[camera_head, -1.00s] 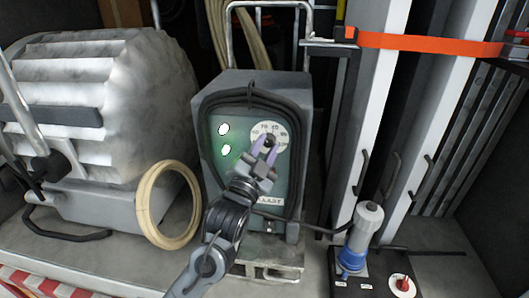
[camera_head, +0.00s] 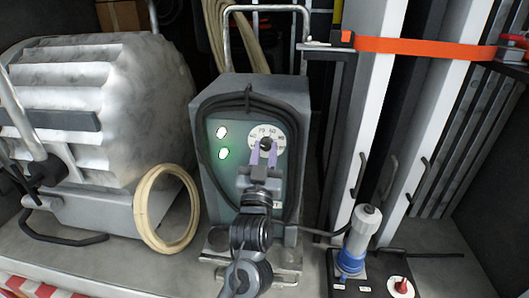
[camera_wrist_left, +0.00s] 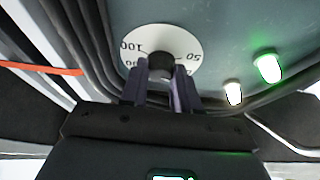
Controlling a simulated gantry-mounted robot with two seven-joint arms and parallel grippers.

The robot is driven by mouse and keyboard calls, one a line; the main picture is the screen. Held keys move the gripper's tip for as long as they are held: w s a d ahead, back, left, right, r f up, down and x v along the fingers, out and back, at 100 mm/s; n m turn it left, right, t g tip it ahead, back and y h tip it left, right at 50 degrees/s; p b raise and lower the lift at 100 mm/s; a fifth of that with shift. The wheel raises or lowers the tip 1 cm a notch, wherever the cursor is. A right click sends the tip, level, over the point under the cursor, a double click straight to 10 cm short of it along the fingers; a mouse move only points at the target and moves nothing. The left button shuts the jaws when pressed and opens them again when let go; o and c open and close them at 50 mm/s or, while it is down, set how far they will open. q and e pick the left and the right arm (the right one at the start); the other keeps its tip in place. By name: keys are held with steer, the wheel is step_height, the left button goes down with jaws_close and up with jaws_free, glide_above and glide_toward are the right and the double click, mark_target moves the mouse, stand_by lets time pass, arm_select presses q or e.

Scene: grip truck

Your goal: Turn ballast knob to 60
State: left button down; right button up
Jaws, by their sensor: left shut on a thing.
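The ballast (camera_head: 231,186) is a grey box with a green-grey front panel. Its black knob (camera_head: 267,143) sits at the centre of a white numbered dial (camera_head: 282,138). My left gripper (camera_head: 264,150) is in front of the panel, with its purple fingers on either side of the knob and shut on it. The fingers partly cover the lower dial, and I cannot tell the exact setting. My right gripper is not in view.
A black cable (camera_head: 205,110) loops around the ballast front. Two lights glow on the panel, one white (camera_head: 221,132) and one green (camera_head: 224,154). A large ribbed lamp housing (camera_head: 110,110) and a cream ring (camera_head: 146,215) stand left. A blue-grey connector (camera_head: 354,245) stands right.

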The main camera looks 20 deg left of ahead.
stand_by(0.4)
arm_select(q)
steer(key=c, duration=0.8)
jaws_free()
steer(key=b+v, duration=0.1)
steer(key=v, duration=0.9)
steer(key=shift+s+d+f, duration=0.1)
steer(key=shift+s+f, duration=0.05)
steer(key=shift+s, duration=0.2)
steer(key=shift+f, duration=0.1)
